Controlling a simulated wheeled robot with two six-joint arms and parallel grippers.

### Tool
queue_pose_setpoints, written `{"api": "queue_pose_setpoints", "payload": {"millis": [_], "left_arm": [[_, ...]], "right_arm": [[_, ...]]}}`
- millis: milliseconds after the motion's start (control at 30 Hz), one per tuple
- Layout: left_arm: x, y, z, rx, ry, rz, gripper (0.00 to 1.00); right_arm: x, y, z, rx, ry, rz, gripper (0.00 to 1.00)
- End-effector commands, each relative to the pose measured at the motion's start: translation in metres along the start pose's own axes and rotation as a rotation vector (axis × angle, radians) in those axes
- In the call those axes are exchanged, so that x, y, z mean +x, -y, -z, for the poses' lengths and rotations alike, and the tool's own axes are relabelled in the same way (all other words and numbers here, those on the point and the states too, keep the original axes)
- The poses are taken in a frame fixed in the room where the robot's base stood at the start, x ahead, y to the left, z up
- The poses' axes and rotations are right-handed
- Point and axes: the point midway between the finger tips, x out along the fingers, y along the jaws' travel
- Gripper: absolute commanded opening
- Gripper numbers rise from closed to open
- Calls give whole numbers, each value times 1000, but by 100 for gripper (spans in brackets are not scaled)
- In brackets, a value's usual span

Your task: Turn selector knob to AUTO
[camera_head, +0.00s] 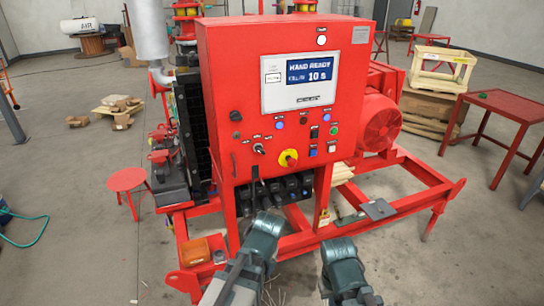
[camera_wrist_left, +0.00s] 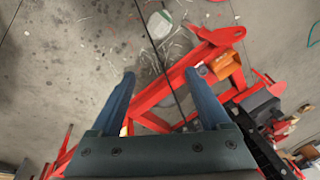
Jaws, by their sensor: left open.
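A red control panel (camera_head: 222,70) stands ahead in the head view, its lit screen (camera_head: 300,78) reading "HAND READY". A small dark selector knob (camera_head: 259,149) sits at the panel's lower left; its label is too small to read. My left gripper (camera_head: 267,222) is below the panel, well apart from the knob. In the left wrist view its two blue fingers (camera_wrist_left: 159,74) are spread with nothing between them, over the floor and red frame. My right gripper (camera_head: 339,246) is lower right of it, its jaws not clearly shown.
A red and yellow stop button (camera_head: 289,158) is just right of the knob, with several small buttons around. A black knob (camera_head: 235,116) is up left. The red skid frame (camera_head: 390,207) runs below the panel. An orange box (camera_head: 194,251) lies on its left end.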

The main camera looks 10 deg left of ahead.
Motion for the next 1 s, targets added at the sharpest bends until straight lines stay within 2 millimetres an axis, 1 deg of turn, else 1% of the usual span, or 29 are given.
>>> {"api": "queue_pose_setpoints", "payload": {"millis": [33, 100, 267, 367, 467, 500, 567, 600, 667, 700, 800, 900, 1000], "left_arm": [[1, 10, 8, -24, -24, 36, 80], [0, 23, 18, -51, -62, 91, 80], [-7, 46, 43, -95, -161, 221, 80], [-16, 58, 61, -115, -241, 309, 80], [-33, 67, 84, -125, -350, 410, 80], [-42, 70, 95, -127, -405, 454, 80], [-60, 71, 113, -123, -504, 522, 80], [-74, 70, 126, -115, -577, 568, 80], [-96, 65, 145, -100, -687, 626, 80], [-111, 60, 156, -88, -757, 656, 80], [-143, 46, 177, -51, -907, 712, 80], [-167, 32, 190, -16, -1016, 742, 80], [-181, 22, 197, 7, -1081, 756, 80]], "right_arm": [[0, 0, 0, 0, 0, 0, 0], [1, 0, 0, 0, 0, 0, 0], [1, 0, 0, 0, 0, 0, 0], [1, 0, 0, 0, 0, 0, 0], [1, 0, 0, 0, 0, 0, 0], [1, 0, 0, 0, 0, 0, 0], [1, 0, 0, 0, 0, 0, 0], [1, 0, 0, 0, 0, 0, 0], [1, 0, 0, 0, 0, 0, 0], [1, 0, 0, 0, 0, 0, 0], [1, 0, 0, 0, 0, 0, 0], [1, 0, 0, 0, 0, 0, 0], [1, 0, 0, 0, 0, 0, 0]]}}
